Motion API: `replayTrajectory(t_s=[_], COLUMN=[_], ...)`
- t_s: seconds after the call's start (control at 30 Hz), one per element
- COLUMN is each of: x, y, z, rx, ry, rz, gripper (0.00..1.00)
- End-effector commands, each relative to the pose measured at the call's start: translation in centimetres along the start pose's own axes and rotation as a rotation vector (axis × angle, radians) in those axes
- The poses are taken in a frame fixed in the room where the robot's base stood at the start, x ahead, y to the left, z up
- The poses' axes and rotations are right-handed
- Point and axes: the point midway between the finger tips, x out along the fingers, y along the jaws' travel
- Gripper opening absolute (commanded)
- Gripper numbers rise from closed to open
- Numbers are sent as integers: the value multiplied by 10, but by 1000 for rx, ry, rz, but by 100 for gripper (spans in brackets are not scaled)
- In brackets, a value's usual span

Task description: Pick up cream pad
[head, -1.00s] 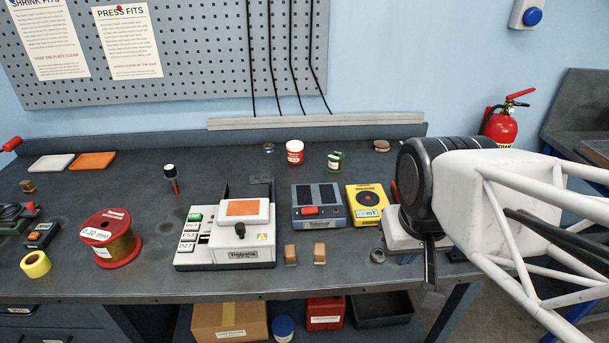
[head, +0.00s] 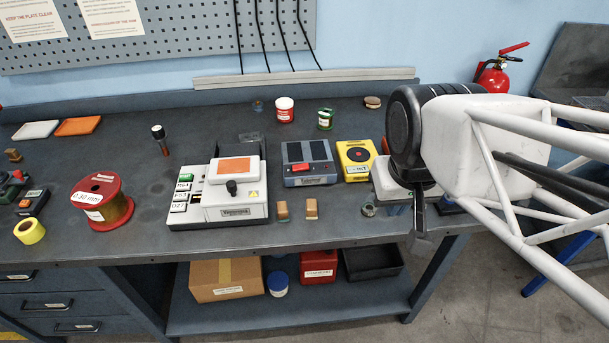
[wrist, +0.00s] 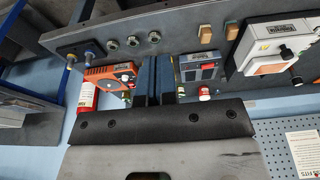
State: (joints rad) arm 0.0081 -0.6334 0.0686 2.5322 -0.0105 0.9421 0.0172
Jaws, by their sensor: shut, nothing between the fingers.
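The cream pad (head: 36,130) appears to be the thin, pale, flat square lying at the back left of the bench, beside a similar orange pad (head: 78,126). It does not show in the wrist view. My gripper (head: 418,232) hangs at the right end of the bench near its front edge, far to the right of the cream pad. In the wrist view its dark fingers (wrist: 153,68) are together with nothing held.
A red wire spool (head: 103,215), a white machine (head: 235,213) with an orange plate, and a dark upright cylinder (head: 160,140) stand between my gripper and the pads. The grey device (head: 308,178) and yellow device (head: 355,160) are nearer my gripper. A pegboard (head: 180,40) hangs behind.

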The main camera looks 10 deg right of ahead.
Motion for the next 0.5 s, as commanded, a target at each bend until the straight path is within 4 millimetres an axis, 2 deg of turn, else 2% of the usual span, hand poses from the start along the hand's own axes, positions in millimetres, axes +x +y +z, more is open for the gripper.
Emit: replayTrajectory(t_s=[0.33,0.37,0.5], x=[0,0,0], y=[0,0,0], z=[0,0,0], rx=[0,0,0], ry=[0,0,0], rz=[0,0,0], gripper=[0,2,23])
